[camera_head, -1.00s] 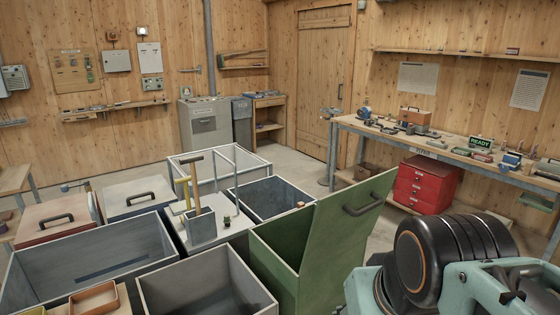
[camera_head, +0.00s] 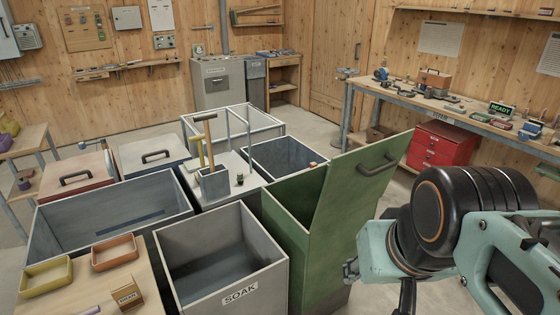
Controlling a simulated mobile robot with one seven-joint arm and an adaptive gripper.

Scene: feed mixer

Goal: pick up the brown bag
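I cannot make out a brown bag for certain in the head view. A small brown box-like item (camera_head: 128,296) with a lettered label stands on the wooden table at the lower left. My arm, teal with a black ringed joint, fills the lower right. No gripper fingertips can be made out, and nothing is seen held.
A grey bin marked SOAK (camera_head: 238,297), a green bin (camera_head: 310,235) with its lid raised and a long grey bin (camera_head: 60,225) stand close ahead. Yellow (camera_head: 45,278) and orange (camera_head: 113,252) trays lie at lower left. A workbench (camera_head: 440,105) runs along the right. Some floor is clear behind the bins.

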